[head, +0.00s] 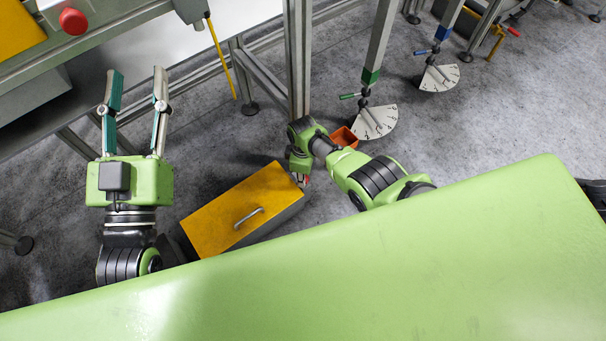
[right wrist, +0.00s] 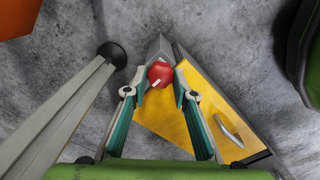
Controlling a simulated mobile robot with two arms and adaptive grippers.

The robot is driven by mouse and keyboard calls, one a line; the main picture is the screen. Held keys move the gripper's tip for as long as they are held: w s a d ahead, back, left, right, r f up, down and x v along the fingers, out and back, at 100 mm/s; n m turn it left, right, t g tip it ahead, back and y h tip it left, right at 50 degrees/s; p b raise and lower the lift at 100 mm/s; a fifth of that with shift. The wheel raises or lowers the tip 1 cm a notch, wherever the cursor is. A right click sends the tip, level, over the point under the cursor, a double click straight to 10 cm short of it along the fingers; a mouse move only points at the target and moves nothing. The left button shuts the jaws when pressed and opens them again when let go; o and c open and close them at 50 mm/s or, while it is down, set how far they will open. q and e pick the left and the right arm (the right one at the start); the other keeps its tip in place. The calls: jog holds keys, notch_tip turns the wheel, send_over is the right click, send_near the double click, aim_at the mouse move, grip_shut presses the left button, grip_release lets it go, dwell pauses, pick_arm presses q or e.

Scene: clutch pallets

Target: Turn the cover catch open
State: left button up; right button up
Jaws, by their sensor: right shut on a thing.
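The cover catch (right wrist: 160,73) is a round red knob with a short white mark, at the corner of a grey box with a yellow cover (right wrist: 172,112). In the head view the yellow cover (head: 222,212) lies flat on the box and has a metal handle (head: 249,218). My right gripper (right wrist: 158,82) is shut on the red catch, one fingertip on each side of it. In the head view the right gripper (head: 304,180) is small and partly hidden by its own arm at the box's far right corner. My left gripper (head: 136,76) is open and empty, away from the box.
An orange bin (head: 344,137) stands on the floor just beyond my right arm. Posts with a green lever (head: 370,76) and a blue lever (head: 441,35) over white dials stand further right. A bench with a red button (head: 73,21) is at the upper left.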

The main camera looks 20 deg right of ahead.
jog(key=shift+o, duration=0.2)
jog(key=shift+d+m, duration=0.1)
jog(key=shift+m, duration=0.2)
jog(key=shift+c, duration=0.2)
jog(key=o, duration=1.1)
jog(key=shift+r, duration=6)
